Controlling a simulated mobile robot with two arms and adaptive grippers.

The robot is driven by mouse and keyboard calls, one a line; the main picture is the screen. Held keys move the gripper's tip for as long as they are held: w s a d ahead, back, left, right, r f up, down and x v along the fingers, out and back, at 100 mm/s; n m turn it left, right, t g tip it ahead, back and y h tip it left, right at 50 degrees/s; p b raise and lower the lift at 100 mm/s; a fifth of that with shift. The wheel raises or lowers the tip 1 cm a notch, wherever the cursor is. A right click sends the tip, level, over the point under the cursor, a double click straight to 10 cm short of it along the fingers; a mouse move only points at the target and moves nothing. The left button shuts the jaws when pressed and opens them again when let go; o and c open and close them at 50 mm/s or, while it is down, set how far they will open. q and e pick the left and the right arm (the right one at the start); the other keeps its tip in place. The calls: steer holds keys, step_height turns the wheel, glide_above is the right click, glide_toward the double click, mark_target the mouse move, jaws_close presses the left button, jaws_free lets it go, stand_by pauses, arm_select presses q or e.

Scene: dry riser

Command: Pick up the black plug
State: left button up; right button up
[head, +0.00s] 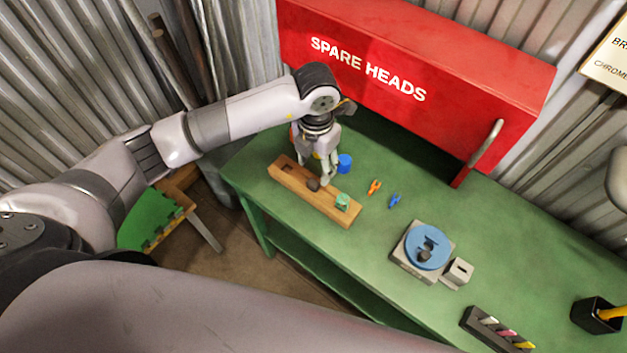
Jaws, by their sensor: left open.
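A wooden block (338,207) with round recesses lies on the green bench. A small dark plug (313,184) sits at the middle of the block, and a green piece (342,201) sits at its right end. My left gripper (318,174) points down over the block with its fingers apart, close above or around the dark plug; the fingers partly hide it, and I cannot tell whether they touch it. A blue cylinder (345,163) stands just behind the block, beside the fingers. My right gripper does not show.
A red cabinet (420,60) marked SPARE HEADS stands behind the bench (500,230). Orange (375,187) and blue (394,201) clips lie right of the block. A device with a blue disc (428,247) and a tray of markers (490,328) are further right.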

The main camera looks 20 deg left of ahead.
mark_target(314, 182)
arm_select(q)
steer(key=f, duration=0.1)
steer(key=f+p, duration=0.1)
steer(key=f, duration=0.1)
steer(key=f+p, duration=0.1)
steer(key=f, duration=0.1)
steer(key=shift+s+a+f, duration=0.15)
steer(key=shift+s+f, duration=0.05)
steer(key=shift+s, duration=0.2)
steer(key=shift+f, duration=0.3)
steer(key=shift+c, duration=0.4)
steer(key=shift+w, duration=0.1)
jaws_close()
